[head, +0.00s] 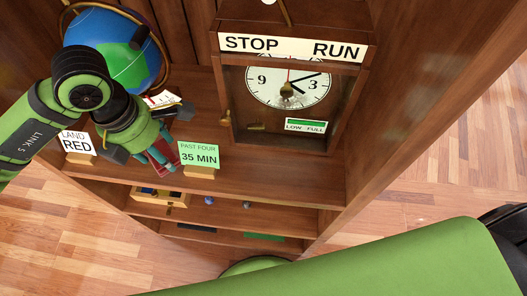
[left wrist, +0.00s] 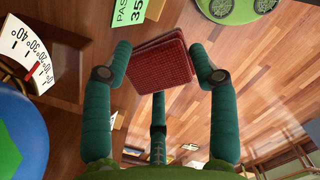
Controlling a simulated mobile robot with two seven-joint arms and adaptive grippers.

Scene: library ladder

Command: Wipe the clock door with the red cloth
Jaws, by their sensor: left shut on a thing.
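The red cloth (head: 160,157) is a folded, textured pad at the left part of the shelf top, partly hidden by my left gripper (head: 148,140). In the left wrist view the cloth (left wrist: 160,65) sits between the teal fingers of the left gripper (left wrist: 158,78), which is shut on it. The clock door (head: 237,110) is a wooden-framed panel to the right of the gripper, with the white clock face (head: 288,88) behind it and a small knob at its lower left. The door looks shut. The cloth is apart from it. My right gripper is not in view.
A globe (head: 112,50) stands behind the left arm. A "LAND RED" card (head: 77,143) and a green "35 MIN" card (head: 198,155) flank the gripper near the shelf's front edge. A STOP/RUN sign (head: 290,47) tops the clock. Lower shelves hold small items.

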